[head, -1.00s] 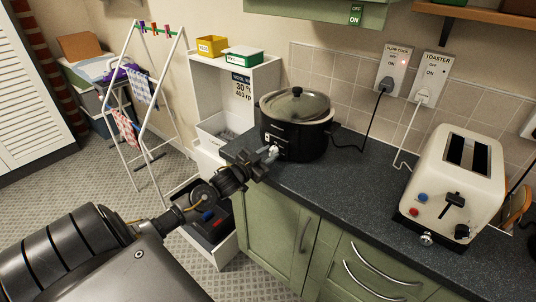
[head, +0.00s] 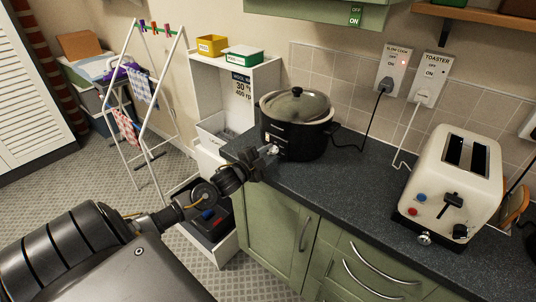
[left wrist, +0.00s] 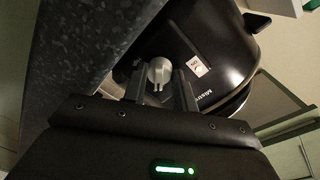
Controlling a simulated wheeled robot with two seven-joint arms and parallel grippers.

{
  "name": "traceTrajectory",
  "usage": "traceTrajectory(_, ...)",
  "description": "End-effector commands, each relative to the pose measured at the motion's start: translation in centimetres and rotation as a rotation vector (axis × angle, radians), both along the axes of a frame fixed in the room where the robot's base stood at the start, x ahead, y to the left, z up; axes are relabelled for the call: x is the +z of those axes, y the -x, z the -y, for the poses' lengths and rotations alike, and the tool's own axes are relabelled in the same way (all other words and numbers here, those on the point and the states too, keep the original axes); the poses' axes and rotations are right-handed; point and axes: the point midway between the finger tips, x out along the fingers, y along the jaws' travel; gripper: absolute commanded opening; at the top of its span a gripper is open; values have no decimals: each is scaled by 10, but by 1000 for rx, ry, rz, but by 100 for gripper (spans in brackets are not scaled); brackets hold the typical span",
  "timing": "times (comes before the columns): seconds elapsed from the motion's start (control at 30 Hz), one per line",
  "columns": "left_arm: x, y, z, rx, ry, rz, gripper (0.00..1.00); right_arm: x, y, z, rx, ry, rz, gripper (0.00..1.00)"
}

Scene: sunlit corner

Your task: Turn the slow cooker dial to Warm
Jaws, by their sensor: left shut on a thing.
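The black slow cooker (head: 302,143) with a domed lid stands on the dark counter by the wall. My left gripper (head: 271,150) is at its front, low on the left. In the left wrist view the cooker (left wrist: 222,45) appears tilted, with a small label on its side. The pale grey dial (left wrist: 159,74) sits between the two fingers of my left gripper (left wrist: 160,88), which is shut on it. The dial's markings cannot be read, so its setting is unclear. My right gripper is not in view.
A cream toaster (head: 451,175) stands to the right on the counter (head: 345,190), with clear counter between. A drying rack (head: 150,110) and white shelf unit (head: 215,80) stand left.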

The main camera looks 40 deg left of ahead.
Motion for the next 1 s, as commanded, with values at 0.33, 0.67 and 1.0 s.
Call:
traceTrajectory(0.33,0,0,0,-1,-37,-2,5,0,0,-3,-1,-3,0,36)
traceTrajectory(0.67,0,0,1,-1,-36,-2,37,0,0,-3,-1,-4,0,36)
traceTrajectory(1.0,0,0,0,0,-36,-1,49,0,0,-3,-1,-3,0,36)
